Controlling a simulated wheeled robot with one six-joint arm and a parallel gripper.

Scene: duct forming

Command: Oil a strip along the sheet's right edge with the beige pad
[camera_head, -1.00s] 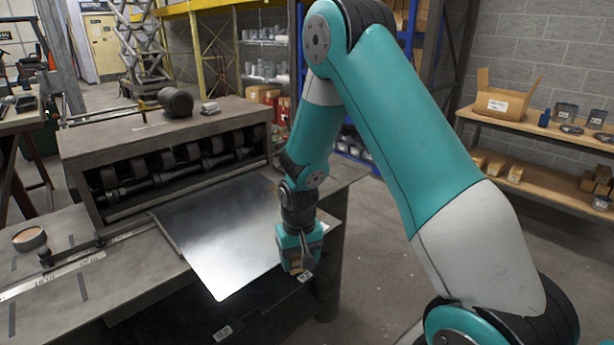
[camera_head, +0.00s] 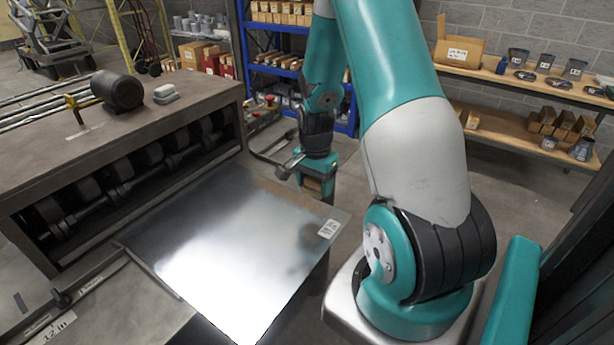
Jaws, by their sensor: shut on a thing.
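The metal sheet (camera_head: 215,245) lies flat on the bench in front of the roller machine, bright and shiny in its middle. My gripper (camera_head: 316,188) points down just past the sheet's far right edge, at the picture's middle. It is shut on a small tan block, which looks like the beige pad (camera_head: 313,184). The pad is partly hidden by the jaws. I cannot tell whether it touches the sheet. No oiled strip is clearly distinguishable from the reflections.
Shelves (camera_head: 520,90) with boxes and cups stand at the right. Open floor (camera_head: 400,190) lies beyond the gripper.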

